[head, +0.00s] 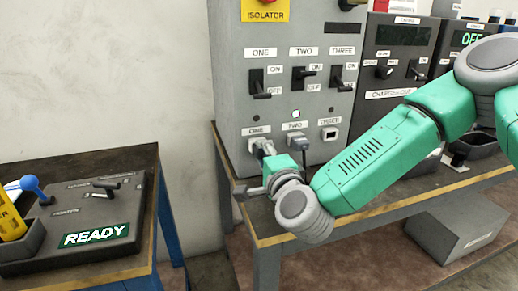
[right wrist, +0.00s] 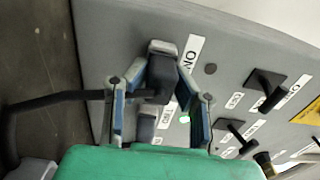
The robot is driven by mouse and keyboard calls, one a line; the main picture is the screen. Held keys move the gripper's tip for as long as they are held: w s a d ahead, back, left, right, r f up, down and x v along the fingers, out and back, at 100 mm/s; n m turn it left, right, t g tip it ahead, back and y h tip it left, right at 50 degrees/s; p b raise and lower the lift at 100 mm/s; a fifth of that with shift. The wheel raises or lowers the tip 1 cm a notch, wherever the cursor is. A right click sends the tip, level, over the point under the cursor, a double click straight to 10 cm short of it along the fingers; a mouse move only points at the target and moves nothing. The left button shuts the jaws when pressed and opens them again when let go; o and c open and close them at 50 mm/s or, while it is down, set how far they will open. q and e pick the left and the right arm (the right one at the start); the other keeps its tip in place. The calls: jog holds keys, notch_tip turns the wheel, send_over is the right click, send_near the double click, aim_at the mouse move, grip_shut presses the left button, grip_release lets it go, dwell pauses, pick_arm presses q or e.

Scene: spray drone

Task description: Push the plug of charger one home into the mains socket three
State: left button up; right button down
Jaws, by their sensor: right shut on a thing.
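The grey isolator box (head: 300,100) carries a row of sockets labelled one, two and three. Mains socket three (head: 329,132) is at the right end of the row, with nothing seen in it. My right gripper (head: 264,150) is at the socket one end, below its label. In the right wrist view, a dark plug (right wrist: 160,82) with a black cable lies between the fingers of my right gripper (right wrist: 160,100), near the label one. The gripper is shut on it. How deep the plug sits is unclear. A dark cable end (head: 303,145) shows at socket two. My left gripper is not visible.
Three black switches (head: 300,78) stick out above the sockets. Charger units (head: 395,60) stand right of the box. A grey console (head: 85,215) reading READY is on the left table. A gap separates the tables. My right forearm crosses before the right bench (head: 390,205).

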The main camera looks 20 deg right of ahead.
jog(key=shift+s+d, duration=0.15)
jog(key=shift+s, duration=2.4)
